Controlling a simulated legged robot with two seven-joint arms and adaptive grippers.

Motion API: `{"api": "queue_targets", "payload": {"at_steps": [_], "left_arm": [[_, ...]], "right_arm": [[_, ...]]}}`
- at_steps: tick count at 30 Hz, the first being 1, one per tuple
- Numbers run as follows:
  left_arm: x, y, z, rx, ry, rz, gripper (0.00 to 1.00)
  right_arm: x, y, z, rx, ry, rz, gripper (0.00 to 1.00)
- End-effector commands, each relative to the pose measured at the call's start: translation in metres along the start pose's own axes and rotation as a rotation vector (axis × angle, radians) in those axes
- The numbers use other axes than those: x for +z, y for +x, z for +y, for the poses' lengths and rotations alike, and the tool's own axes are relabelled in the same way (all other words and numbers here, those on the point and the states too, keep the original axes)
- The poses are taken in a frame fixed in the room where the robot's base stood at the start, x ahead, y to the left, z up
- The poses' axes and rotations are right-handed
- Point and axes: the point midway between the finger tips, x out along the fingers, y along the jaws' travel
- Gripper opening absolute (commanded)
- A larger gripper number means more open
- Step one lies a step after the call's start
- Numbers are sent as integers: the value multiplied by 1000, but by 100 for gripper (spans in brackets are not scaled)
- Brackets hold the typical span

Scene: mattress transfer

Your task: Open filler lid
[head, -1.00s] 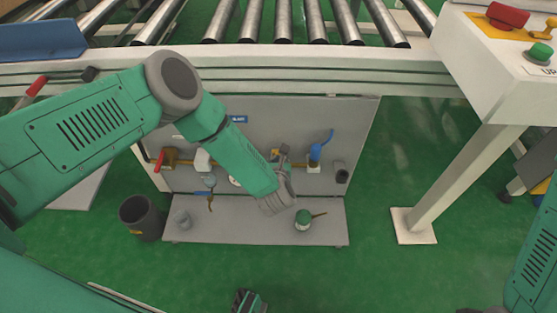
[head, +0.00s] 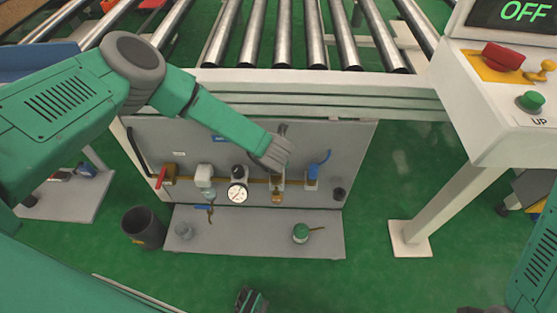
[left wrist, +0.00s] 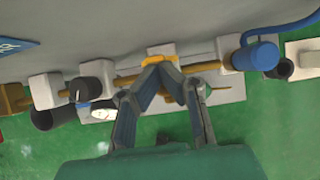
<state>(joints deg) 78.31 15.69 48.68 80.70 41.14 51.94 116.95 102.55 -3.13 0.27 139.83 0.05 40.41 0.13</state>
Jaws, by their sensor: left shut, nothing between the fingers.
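My left gripper (left wrist: 161,66) is shut and empty. In the left wrist view its fingertips meet in front of a yellow-and-white fitting (left wrist: 160,50) on the brass pipe; I cannot tell whether they touch it. In the head view my wrist covers the upper part of this fitting, and a brass bowl (head: 277,197) hangs below. No lid is clearly recognisable; it may be hidden behind the gripper.
A red-handled valve (head: 163,177), a gauge (head: 237,193) and a blue-handled valve (head: 313,171) flank the fitting on the grey panel (head: 345,140). The roller conveyor (head: 300,80) is above. A black bin (head: 144,228) stands left, a control box (head: 510,90) right.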

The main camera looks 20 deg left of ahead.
Motion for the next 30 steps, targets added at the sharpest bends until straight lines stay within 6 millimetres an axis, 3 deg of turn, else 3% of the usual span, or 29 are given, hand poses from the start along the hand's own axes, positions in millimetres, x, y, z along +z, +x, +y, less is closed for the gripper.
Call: {"api": "queue_targets", "payload": {"at_steps": [12, 30], "left_arm": [[14, 7, 1, 2, -1, -1, 0], [17, 8, 1, 2, 0, -1, 0]], "right_arm": [[1, 4, 0, 0, 0, -1, 0], [1, 4, 0, 0, 0, -1, 0]]}}
